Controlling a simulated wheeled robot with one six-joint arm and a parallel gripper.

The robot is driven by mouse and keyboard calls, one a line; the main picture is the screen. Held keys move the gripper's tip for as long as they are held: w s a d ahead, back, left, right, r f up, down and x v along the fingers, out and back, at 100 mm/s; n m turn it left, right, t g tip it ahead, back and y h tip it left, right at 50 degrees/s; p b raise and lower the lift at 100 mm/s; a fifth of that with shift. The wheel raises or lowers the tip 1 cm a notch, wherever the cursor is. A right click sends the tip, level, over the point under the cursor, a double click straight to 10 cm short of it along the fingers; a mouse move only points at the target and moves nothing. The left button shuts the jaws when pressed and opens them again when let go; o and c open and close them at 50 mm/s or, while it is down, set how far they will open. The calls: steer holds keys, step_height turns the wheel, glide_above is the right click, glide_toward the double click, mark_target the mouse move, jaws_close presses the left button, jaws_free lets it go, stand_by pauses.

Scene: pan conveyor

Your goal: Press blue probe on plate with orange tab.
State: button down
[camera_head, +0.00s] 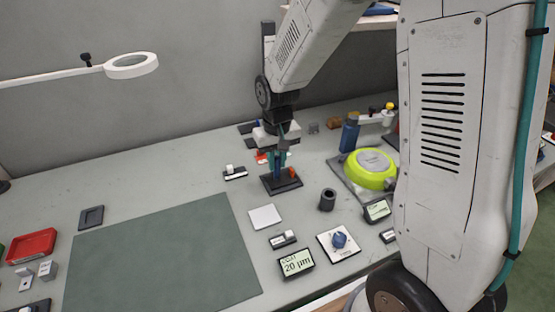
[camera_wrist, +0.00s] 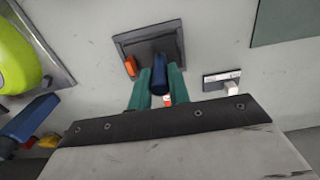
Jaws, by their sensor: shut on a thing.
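My gripper (camera_head: 278,160) has teal fingers and is shut on the blue probe (camera_wrist: 160,72), which also shows between the fingers in the head view (camera_head: 278,168). The dark square plate (camera_head: 272,186) lies just below the gripper. Its orange tab (camera_head: 293,171) is at the plate's right in the head view. In the wrist view the plate (camera_wrist: 170,30) is beyond the fingertips, with the orange tab (camera_wrist: 131,65) left of the probe. The probe points at the plate; I cannot tell whether its tip touches.
A lime round device (camera_head: 370,182) stands right of the plate, with a blue upright object (camera_head: 350,135) behind it. A white square (camera_head: 264,217), a black cup (camera_head: 327,199), a 20 µm display (camera_head: 297,262) and a knob panel (camera_head: 338,242) are in front. The green mat (camera_head: 160,255) is clear.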

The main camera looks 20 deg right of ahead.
stand_by(0.4)
steer(key=shift+r, duration=3.5)
